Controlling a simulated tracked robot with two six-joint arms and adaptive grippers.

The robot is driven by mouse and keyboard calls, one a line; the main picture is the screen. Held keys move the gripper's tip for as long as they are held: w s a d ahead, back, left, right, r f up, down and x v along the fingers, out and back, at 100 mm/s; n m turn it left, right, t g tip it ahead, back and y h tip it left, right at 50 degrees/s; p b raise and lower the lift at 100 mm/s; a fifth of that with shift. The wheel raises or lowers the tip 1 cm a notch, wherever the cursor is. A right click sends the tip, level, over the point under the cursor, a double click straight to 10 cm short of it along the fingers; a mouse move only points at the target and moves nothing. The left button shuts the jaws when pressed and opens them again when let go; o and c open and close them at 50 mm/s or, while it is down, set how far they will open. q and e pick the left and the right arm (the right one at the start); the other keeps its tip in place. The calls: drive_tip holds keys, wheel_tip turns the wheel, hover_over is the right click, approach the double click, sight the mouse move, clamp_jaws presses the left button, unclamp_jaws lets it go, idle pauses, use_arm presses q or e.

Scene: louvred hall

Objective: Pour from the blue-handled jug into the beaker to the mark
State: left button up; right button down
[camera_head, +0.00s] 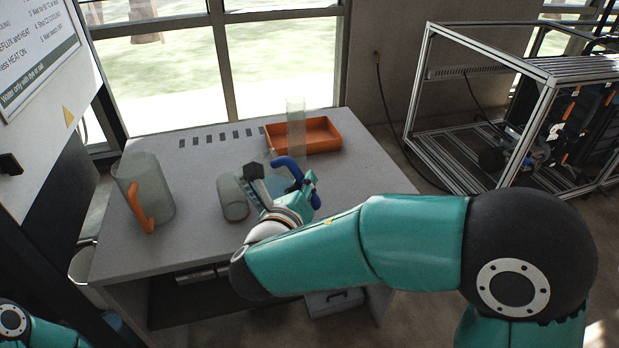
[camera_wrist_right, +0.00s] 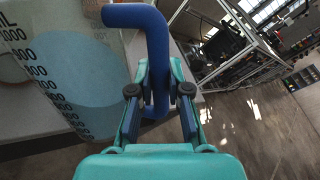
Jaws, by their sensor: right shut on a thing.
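The blue handle (camera_head: 287,166) of a clear jug is in my right gripper (camera_head: 290,188). In the right wrist view the fingers (camera_wrist_right: 157,95) close on the handle (camera_wrist_right: 150,45) from both sides. The jug's wall (camera_wrist_right: 65,60) shows printed volume marks and blue liquid. In the head view my gripper and arm hide most of the jug, and I cannot tell whether it touches the table. A clear beaker (camera_head: 233,198) stands on the table just left of my right gripper; its mark cannot be made out. My left gripper is out of view.
A clear jug with an orange handle (camera_head: 142,208) stands on the grey table (camera_head: 190,165) at the left. An orange tray (camera_head: 328,133) lies at the back, with a tall clear cylinder (camera_head: 296,112) by it. A metal frame (camera_head: 420,90) stands to the right.

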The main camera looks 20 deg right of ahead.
sight(286, 161)
drive_tip(key=shift+n+g, duration=0.4)
drive_tip(key=shift+n, duration=0.4)
drive_tip(key=shift+w+a+r+p, duration=0.3)
drive_tip(key=shift+r+p, duration=0.25)
drive_tip(key=shift+p, duration=0.5)
drive_tip(key=shift+w+a+r+p, duration=0.3)
drive_tip(key=shift+r+p, duration=0.3)
drive_tip(key=shift+p, duration=0.45)
drive_tip(key=shift+w+a+r+p, duration=0.3)
drive_tip(key=shift+r+p, duration=0.25)
drive_tip(key=shift+p, duration=0.5)
drive_tip(key=shift+f+b, duration=0.3)
drive_tip(key=shift+b, duration=0.05)
drive_tip(key=p, duration=0.1)
drive_tip(key=r+p, duration=0.1)
drive_tip(key=shift+w+a+r+n+p, duration=0.2)
drive_tip(key=shift+a+n+p, duration=0.1)
drive_tip(key=shift+p, duration=0.5)
